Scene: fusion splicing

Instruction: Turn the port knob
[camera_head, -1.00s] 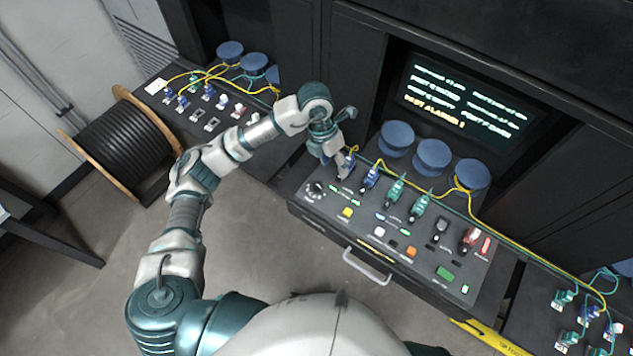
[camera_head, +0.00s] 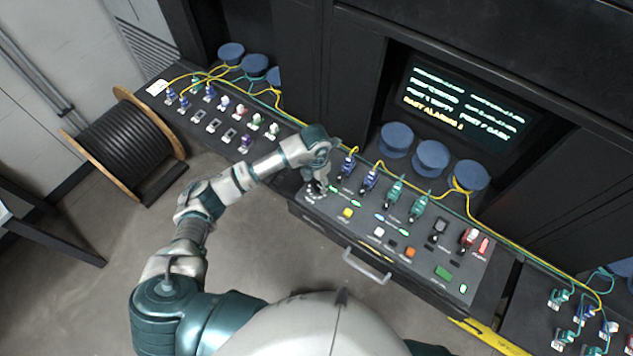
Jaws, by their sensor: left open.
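The port knob sits at the left end of the centre control panel (camera_head: 395,262), inside a ring of white marks. My left gripper (camera_head: 317,191) is over it now, fingers pointing down, and hides most or all of the knob. The gripper is open; I cannot tell whether its fingers touch the knob. My right gripper does not show. The screen (camera_head: 466,105) behind the panel shows lines of white text and one yellow alarm line.
Blue and green plugs (camera_head: 394,190) stand in a row just right of my gripper. A yellow cable (camera_head: 415,180) runs behind them. Blue round spools (camera_head: 431,158) stand at the back. A handle (camera_head: 366,266) sticks out in front. A cable drum (camera_head: 122,142) stands left.

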